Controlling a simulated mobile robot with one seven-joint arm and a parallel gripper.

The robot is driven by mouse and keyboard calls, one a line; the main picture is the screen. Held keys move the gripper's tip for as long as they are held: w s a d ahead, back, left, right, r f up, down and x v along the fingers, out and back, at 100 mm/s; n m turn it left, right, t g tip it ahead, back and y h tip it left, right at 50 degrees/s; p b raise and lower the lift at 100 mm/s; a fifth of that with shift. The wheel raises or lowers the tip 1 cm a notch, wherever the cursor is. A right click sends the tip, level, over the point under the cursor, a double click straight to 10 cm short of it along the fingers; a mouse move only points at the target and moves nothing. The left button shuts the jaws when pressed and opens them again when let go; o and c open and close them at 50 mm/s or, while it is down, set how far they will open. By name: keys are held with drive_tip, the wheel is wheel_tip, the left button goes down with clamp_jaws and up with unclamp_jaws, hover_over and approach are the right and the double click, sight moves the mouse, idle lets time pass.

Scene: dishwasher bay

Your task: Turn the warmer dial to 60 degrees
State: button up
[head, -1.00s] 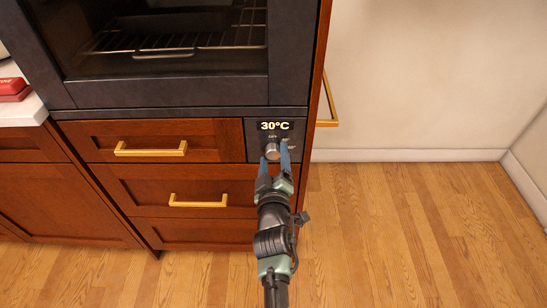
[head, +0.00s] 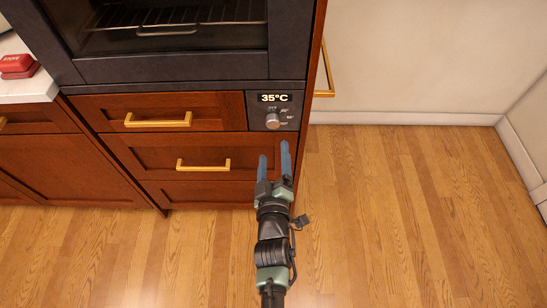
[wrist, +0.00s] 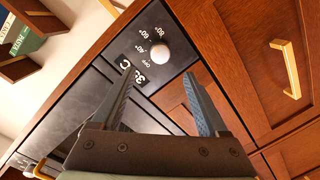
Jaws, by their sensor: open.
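The warmer dial (head: 272,121) is a round silver knob on a dark panel beside the upper drawer. The display (head: 275,98) above it reads 35°C. In the wrist view the dial (wrist: 161,50) shows as a pale knob, with OFF, 40°, 60° and 80° marks around it; no clear pointer on the knob can be made out. My gripper (head: 274,154) is open and empty, its blue fingers just short of the dial and apart from it. In the wrist view the dial lies beyond the open fingers (wrist: 157,72).
Wooden drawers with gold handles (head: 158,120) are left of the panel. A dark oven (head: 170,68) with a wire rack stands above. A gold handle (head: 326,75) sticks out at the cabinet's right side. The wood floor (head: 400,220) to the right is clear.

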drive_tip(key=shift+s+r+p, duration=0.15)
drive_tip(key=shift+s+p, duration=0.2)
drive_tip(key=shift+s, duration=1.25)
drive_tip(key=shift+w+r, duration=0.1)
